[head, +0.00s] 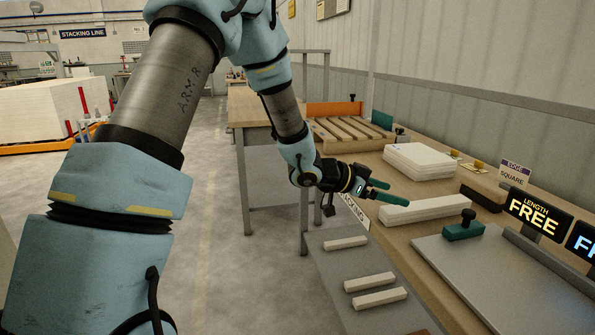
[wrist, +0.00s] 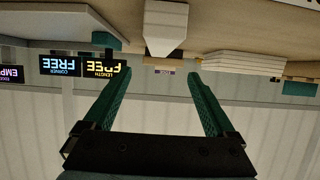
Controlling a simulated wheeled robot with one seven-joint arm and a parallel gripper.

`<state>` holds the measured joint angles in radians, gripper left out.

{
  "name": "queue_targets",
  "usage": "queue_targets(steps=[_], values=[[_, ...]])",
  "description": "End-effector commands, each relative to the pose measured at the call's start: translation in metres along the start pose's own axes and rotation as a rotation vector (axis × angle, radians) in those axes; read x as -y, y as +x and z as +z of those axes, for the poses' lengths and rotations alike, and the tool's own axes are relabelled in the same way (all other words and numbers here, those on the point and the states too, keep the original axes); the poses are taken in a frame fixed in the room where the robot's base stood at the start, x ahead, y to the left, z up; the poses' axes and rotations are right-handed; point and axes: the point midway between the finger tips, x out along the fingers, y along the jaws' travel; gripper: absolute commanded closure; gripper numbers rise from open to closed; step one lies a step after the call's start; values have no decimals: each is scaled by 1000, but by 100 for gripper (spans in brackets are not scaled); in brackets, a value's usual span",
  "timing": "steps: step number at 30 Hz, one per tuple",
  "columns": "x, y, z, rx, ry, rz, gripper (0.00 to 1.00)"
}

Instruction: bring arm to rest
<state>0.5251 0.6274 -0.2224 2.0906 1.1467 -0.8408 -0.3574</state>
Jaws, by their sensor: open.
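My arm reaches from the left of the head view over the near edge of the bench. My gripper (head: 384,190) has green fingers and points right, above the bench edge. In the wrist view my gripper (wrist: 148,82) shows its two fingers spread wide with nothing between them. A long white block (head: 432,208) lies on the bench just beyond the fingertips. It also shows upside down in the wrist view (wrist: 165,28), past the gap between the fingers. I cannot tell whether the fingers touch anything, but none is seen held.
A stack of white boards (head: 420,160) and a slatted rack (head: 345,130) stand farther back. A grey plate (head: 500,265) with a green clamp (head: 463,228) lies at right, near a "LENGTH FREE" sign (head: 537,215). Several white bars lie on a lower grey shelf (head: 335,265). Floor at left is open.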

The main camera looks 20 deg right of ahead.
Motion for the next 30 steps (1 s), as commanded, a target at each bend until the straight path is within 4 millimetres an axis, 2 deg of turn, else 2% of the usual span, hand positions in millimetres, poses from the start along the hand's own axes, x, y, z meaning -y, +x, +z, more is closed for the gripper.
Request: queue_targets(steps=[2, 5, 8, 11, 12, 16, 20, 21, 24, 27, 30], values=[[3, -2, 1, 5, -2, -10, 9], [20, -16, 6, 41, -17, -79, 9], [52, -52, 22, 125, -62, -222, 9], [86, -107, 47, 244, -144, -405, 9], [96, -133, 59, 295, -187, -478, 9], [108, -219, 98, 457, -351, -684, 9], [89, -304, 135, 608, -568, -848, 9], [76, -328, 146, 650, -645, -886, 9], [37, -377, 167, 735, -846, -954, 9], [-4, -406, 179, 786, -1030, -979, 9], [-37, -420, 185, 811, -1166, -977, 9]])
